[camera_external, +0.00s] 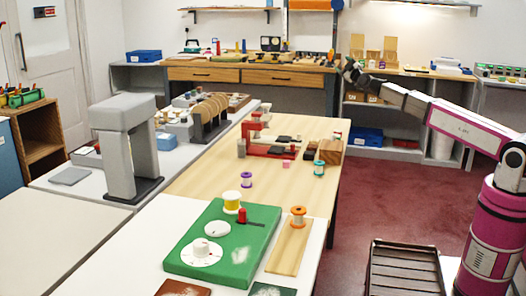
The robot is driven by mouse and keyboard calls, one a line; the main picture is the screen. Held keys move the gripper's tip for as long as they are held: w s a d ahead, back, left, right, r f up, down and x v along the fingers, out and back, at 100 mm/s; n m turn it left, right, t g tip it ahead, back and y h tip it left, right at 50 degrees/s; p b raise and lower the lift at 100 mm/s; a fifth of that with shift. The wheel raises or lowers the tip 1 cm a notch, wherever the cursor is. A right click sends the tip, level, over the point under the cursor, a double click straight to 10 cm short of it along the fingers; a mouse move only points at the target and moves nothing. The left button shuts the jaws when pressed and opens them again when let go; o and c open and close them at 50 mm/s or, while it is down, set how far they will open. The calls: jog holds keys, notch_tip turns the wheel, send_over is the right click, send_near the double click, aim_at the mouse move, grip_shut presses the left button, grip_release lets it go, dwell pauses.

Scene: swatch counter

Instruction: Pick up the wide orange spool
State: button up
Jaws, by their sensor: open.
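An orange spool (298,217) stands upright on a narrow wooden board (290,250) at the right side of the near white counter. It is the only orange spool I can make out. My gripper (346,67) is raised at the end of my outstretched arm, far behind and above the spool in the picture. It is small in this view and looks empty, with its jaws open. Nothing hides the orange spool.
A green board (215,267) beside it carries a yellow spool (232,201), a red spool (242,216) and a white dial (201,254). Purple (246,180) and teal (319,168) spools stand on the wooden counter behind. A dark slatted rack (405,270) is at the right.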

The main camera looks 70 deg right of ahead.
jog(key=w+a+f+t+y, duration=0.1)
jog(key=w+a+f+y, duration=0.3)
jog(key=a, duration=1.3)
jog(key=w+a+f+n+t+y, duration=0.1)
jog(key=w+a+f+y, duration=0.35)
jog(key=a, duration=1.35)
jog(key=w+a+f+y, duration=0.1)
jog(key=w+a+y, duration=0.55)
jog(key=a, duration=1.05)
jog(key=n+g+y, duration=0.7)
jog(key=y, duration=0.4)
send_near(298, 216)
jog(key=w, duration=0.1)
jog(key=w+a+f, duration=0.1)
jog(key=w, duration=0.1)
jog(key=shift+w+a+f, duration=0.15)
jog(key=shift+w+f, duration=0.1)
jog(key=shift+w, duration=0.15)
jog(key=shift+f+x, duration=0.2)
jog(key=shift+x, duration=2.45)
jog(key=shift+s, duration=0.1)
